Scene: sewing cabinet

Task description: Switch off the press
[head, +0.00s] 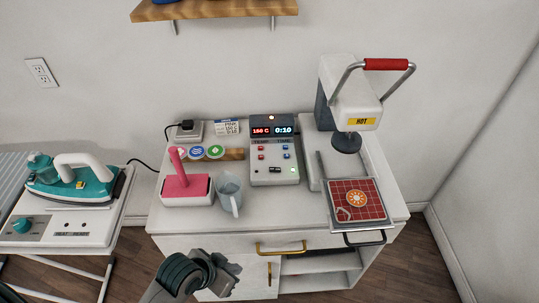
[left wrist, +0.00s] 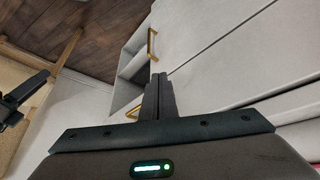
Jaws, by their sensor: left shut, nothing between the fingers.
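The press (head: 346,105) stands on the right of the white cabinet top, with a red handle (head: 386,64) raised and a yellow HOT label. Its control box (head: 274,155) stands left of it, with lit displays reading 160 C and 0:10, red and blue buttons, a black rocker switch (head: 275,170) and a green light. A red gridded pad (head: 356,200) with an orange round patch lies on the press's lower plate. My left gripper (head: 228,277) is shut and empty in front of the cabinet, below its top; it also shows in the left wrist view (left wrist: 158,82).
A pink-handled tool (head: 180,180) in a white tray and a grey mug (head: 230,193) stand left of the control box. A teal iron (head: 72,180) rests on a station at the far left. Brass drawer handles (head: 280,248) project from the cabinet front.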

